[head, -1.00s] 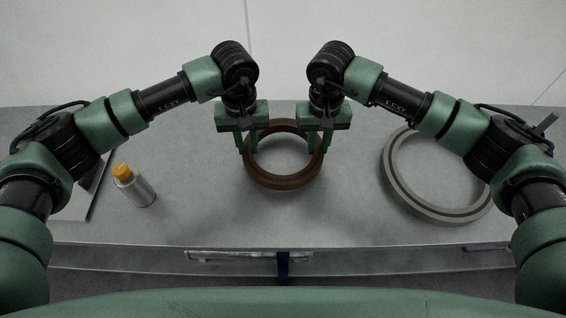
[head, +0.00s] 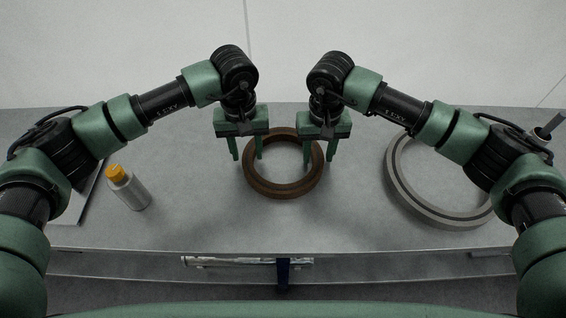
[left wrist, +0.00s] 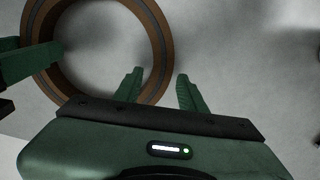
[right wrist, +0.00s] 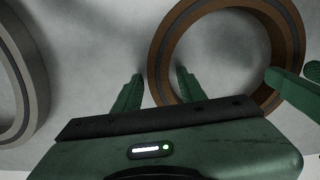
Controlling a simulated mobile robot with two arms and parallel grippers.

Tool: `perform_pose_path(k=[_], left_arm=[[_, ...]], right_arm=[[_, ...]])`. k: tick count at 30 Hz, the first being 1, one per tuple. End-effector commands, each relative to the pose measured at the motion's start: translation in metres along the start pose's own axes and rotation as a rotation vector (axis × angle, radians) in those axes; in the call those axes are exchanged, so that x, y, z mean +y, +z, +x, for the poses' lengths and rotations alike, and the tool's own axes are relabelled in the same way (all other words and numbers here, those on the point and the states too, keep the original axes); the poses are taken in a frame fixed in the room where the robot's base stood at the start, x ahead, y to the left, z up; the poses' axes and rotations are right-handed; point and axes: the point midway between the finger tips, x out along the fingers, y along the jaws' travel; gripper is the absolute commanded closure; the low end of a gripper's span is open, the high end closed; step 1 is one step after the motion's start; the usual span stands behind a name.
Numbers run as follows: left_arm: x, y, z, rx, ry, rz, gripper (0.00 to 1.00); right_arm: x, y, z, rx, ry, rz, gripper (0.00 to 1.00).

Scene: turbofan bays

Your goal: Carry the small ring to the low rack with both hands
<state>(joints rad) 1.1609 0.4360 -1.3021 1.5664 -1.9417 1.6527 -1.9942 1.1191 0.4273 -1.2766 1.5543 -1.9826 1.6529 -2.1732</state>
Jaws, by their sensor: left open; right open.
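The small ring (head: 283,190) is brown and lies flat on the grey surface in the middle of the head view. My left gripper (head: 247,157) is open at its left side, one finger outside the rim and one on the inner side. My right gripper (head: 319,158) is open at its right side in the same way. The ring also shows between and behind the fingers in the left wrist view (left wrist: 163,45) and right wrist view (right wrist: 158,60). I cannot tell if any finger touches it. I cannot identify a low rack for sure.
A larger grey ring (head: 408,196) lies at the right. A silver bottle with an orange cap (head: 132,190) stands at the left. The grey table (head: 200,220) is clear in front of the small ring. A ledge shows below its front edge, with a dark post (head: 283,272).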

Motion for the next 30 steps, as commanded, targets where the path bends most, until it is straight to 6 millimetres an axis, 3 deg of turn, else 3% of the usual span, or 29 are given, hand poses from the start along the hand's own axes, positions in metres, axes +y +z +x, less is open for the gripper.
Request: perform_pose_path(k=[9,15,23,30], left_arm=[[0.000,-0.001,-0.068,0.005,0.001,-0.001,0.59],[0.000,-0.001,-0.098,0.004,0.000,-0.002,0.59],[-0.001,0.000,-0.108,0.000,-0.001,-0.001,0.59],[-0.001,0.000,-0.108,0.000,-0.001,-0.001,0.59]], right_arm=[[-0.001,0.000,0.000,0.000,-0.001,-0.001,0.59],[-0.001,0.000,0.000,0.000,-0.001,-0.001,0.59],[-0.001,-0.001,-0.014,0.003,-0.002,0.000,0.59],[0.000,-0.001,-0.064,0.006,-0.001,0.000,0.59]])
